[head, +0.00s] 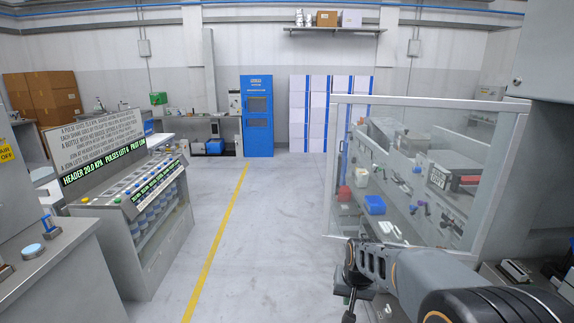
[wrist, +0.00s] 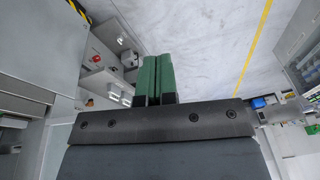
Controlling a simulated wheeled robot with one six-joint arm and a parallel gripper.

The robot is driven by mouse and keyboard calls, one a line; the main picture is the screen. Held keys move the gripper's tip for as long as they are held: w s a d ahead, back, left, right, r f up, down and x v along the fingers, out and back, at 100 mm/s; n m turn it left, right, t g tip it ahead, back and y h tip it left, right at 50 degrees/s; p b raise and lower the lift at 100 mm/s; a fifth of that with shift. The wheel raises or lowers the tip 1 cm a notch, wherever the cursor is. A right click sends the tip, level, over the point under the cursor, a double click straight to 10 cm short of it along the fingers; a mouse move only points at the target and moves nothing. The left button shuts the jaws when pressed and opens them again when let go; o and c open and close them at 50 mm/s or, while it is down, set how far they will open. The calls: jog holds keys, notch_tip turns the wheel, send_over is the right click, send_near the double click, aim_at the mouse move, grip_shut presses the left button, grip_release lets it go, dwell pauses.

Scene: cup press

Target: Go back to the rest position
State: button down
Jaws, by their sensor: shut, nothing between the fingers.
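My gripper (wrist: 154,78) shows in the wrist view with its two green fingers side by side and pressed together. Nothing is held between them. In the head view my arm reaches in from the lower right corner. My gripper (head: 350,304) is at the lower middle right there, partly cut off by the bottom edge, and its fingertips are hard to make out.
A clear glass panel (head: 400,180) stands just beyond my arm, with a cluttered bench behind it holding a blue bin (head: 375,205). A grey console (head: 150,210) with rows of cups stands left. The floor between, with a yellow line (head: 217,240), is clear.

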jog(key=s+r+n, duration=0.1)
jog(key=s+r, duration=0.2)
jog(key=s, duration=0.5)
jog(key=s+r+n+t, duration=0.1)
jog(key=s+r, duration=0.2)
jog(key=s, duration=0.5)
jog(key=shift+s, duration=0.15)
jog(key=shift+a, duration=0.2)
